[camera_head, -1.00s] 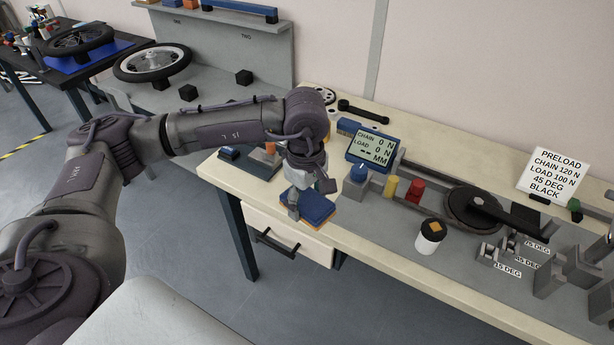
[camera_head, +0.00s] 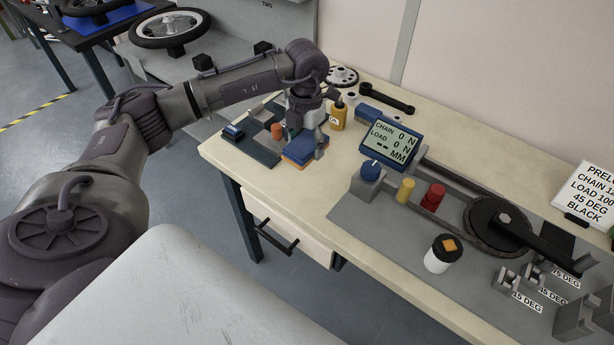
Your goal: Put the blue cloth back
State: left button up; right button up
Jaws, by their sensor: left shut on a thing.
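The blue cloth (camera_head: 299,149) is a folded blue pad with an orange layer showing along its lower edge. My left gripper (camera_head: 312,142) is shut on it from above. The cloth is now over the left part of the workbench, just right of a dark mat (camera_head: 259,152). I cannot tell whether it touches the bench top. The gripper and wrist hide its far side. My right gripper is not in view.
On the mat are a dark blue block (camera_head: 232,132) and a copper-coloured piece (camera_head: 277,131). A yellow bottle (camera_head: 338,117) stands close behind the gripper. A display (camera_head: 391,145), blue knob (camera_head: 370,168) and white jar (camera_head: 440,254) are to the right. The bench front is clear.

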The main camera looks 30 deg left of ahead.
pick_arm(q)
send_over(306, 179)
notch_tip(306, 179, down, 4)
jog(key=shift+w+f+p, duration=0.1)
jog(key=shift+p, duration=0.35)
notch_tip(306, 179, down, 5)
jog(key=shift+p, duration=0.55)
jog(key=shift+f, duration=0.2)
jog(key=shift+f, duration=0.2)
jog(key=o, duration=1)
